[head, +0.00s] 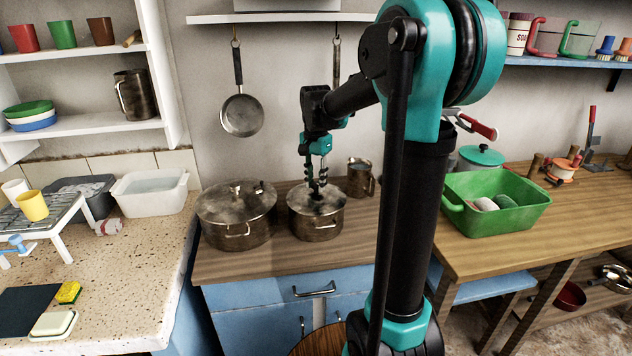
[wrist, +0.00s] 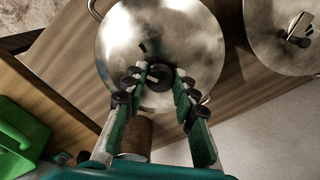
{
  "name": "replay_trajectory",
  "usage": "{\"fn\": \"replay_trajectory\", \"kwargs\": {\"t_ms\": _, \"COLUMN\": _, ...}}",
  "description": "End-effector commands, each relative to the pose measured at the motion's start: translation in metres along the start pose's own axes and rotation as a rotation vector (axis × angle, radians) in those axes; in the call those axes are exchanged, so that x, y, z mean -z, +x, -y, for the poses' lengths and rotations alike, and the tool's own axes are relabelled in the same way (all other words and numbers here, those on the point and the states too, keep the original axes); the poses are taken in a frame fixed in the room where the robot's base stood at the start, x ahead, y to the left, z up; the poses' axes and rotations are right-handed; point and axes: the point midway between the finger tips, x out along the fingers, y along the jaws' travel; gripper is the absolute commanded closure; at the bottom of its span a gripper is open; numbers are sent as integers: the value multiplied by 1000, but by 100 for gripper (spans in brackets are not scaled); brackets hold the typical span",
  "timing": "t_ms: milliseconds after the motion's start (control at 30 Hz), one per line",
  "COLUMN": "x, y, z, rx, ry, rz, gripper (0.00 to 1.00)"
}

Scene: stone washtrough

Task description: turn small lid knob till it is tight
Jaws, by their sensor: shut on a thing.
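The smaller metal pot (head: 318,222) stands on the wooden counter with its lid (head: 300,197) on. The lid also fills the middle of the wrist view (wrist: 150,28). Its dark round knob (wrist: 158,78) sits at the lid's middle, between my fingers. My gripper (head: 317,188) points down over this lid, and in the wrist view (wrist: 160,80) its two fingers are closed in around the knob from both sides. In the head view the fingers hide the knob. I cannot tell how tight the knob is.
A larger lidded pot (head: 237,215) stands close on the left, and a metal mug (head: 360,178) stands behind right. A pan (head: 241,115) hangs on the wall behind. A green basin (head: 500,205) sits on the table to the right. Counter in front of the pots is clear.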

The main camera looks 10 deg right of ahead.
Motion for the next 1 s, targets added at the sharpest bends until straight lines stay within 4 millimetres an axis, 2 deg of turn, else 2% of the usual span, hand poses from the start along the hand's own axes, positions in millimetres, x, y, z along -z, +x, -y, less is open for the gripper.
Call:
{"fn": "replay_trajectory", "kwargs": {"t_ms": 200, "x": 0, "y": 0, "z": 0, "rx": 0, "ry": 184, "rz": 0, "gripper": 100}}
{"fn": "replay_trajectory", "kwargs": {"t_ms": 500, "x": 0, "y": 0, "z": 1, "rx": 0, "ry": 364, "rz": 0, "gripper": 100}}
{"fn": "replay_trajectory", "kwargs": {"t_ms": 1000, "x": 0, "y": 0, "z": 1, "rx": 0, "ry": 447, "rz": 0, "gripper": 100}}
